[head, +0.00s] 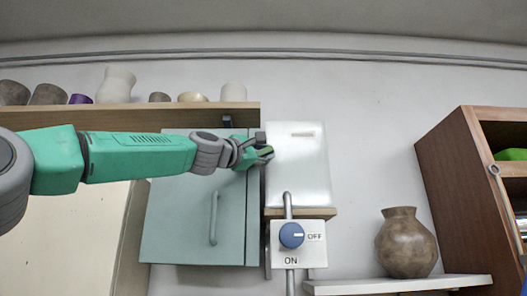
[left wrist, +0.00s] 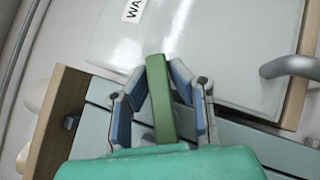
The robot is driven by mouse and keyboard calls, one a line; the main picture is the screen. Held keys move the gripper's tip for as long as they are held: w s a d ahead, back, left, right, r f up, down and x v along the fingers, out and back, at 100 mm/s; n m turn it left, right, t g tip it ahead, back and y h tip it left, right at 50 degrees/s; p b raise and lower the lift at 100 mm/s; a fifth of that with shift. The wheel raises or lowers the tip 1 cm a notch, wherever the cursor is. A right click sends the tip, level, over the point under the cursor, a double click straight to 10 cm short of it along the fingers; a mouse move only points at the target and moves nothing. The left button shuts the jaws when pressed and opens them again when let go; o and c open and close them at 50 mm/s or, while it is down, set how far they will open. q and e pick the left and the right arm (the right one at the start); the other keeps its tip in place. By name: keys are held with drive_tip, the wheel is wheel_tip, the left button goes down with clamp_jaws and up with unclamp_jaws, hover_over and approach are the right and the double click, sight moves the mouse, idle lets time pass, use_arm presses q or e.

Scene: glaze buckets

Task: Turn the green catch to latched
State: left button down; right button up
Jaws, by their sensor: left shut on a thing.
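The green catch (head: 267,151) is a short bar at the left edge of the white box (head: 300,170). In the left wrist view the catch (left wrist: 160,98) shows as a long green bar between the fingers. My left gripper (head: 263,152) reaches in from the left and is shut on the catch. In the left wrist view its two blue-padded fingers (left wrist: 160,82) stand on either side of the bar. The catch's pivot and any latch marking are hidden by the gripper. My right gripper is out of view.
A grey-green cabinet (head: 185,215) stands behind my left arm. A shelf (head: 225,113) with several pots is above. A switch plate with a blue knob (head: 291,235) sits below the box. A brown vase (head: 405,245) stands right, beside a wooden cabinet (head: 450,190).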

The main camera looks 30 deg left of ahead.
use_arm(q)
drive_tip(key=m+g, duration=0.1)
drive_tip(key=f+m+g, duration=0.1)
drive_tip(key=m, duration=0.1)
drive_tip(key=shift+w+d+h, duration=0.1)
drive_tip(key=shift+d+h, duration=0.05)
drive_tip(key=shift+h, duration=0.15)
drive_tip(key=shift+f+m+g, duration=0.35)
drive_tip(key=shift+m+g, duration=0.45)
drive_tip(key=shift+g, duration=0.1)
drive_tip(key=shift+w+f, duration=0.1)
drive_tip(key=shift+f, duration=0.05)
drive_tip(key=c, duration=1.5)
unclamp_jaws()
drive_tip(key=shift+w, duration=0.15)
drive_tip(key=shift+s, duration=0.25)
drive_tip(key=shift+r, duration=0.2)
